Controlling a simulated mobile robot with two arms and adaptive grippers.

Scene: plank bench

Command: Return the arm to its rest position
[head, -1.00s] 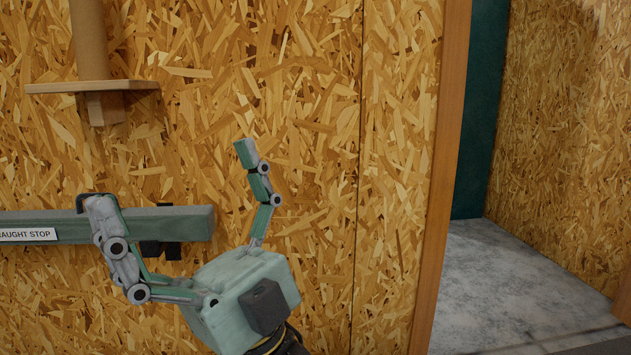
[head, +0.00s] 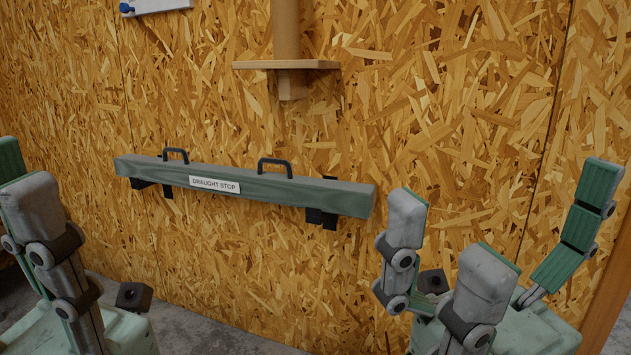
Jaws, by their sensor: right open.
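My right gripper (head: 498,222) is at the lower right of the head view. Its jointed grey and green fingers point up and stand wide apart, with nothing between them. It is to the right of the green draught stop bar (head: 270,189) and apart from it in the picture. The bar has two black handles and a white label, and sits on black brackets on the wall. My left gripper (head: 28,185) is at the left edge, partly cut off by the frame. Its fingers point up, but their full spread is hidden.
The chipboard wall (head: 450,120) fills the background. A small wooden shelf (head: 250,65) with a brown cylinder (head: 286,28) is above the bar. A white item with a blue knob (head: 126,8) is at the top left. Grey floor (head: 200,330) shows below.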

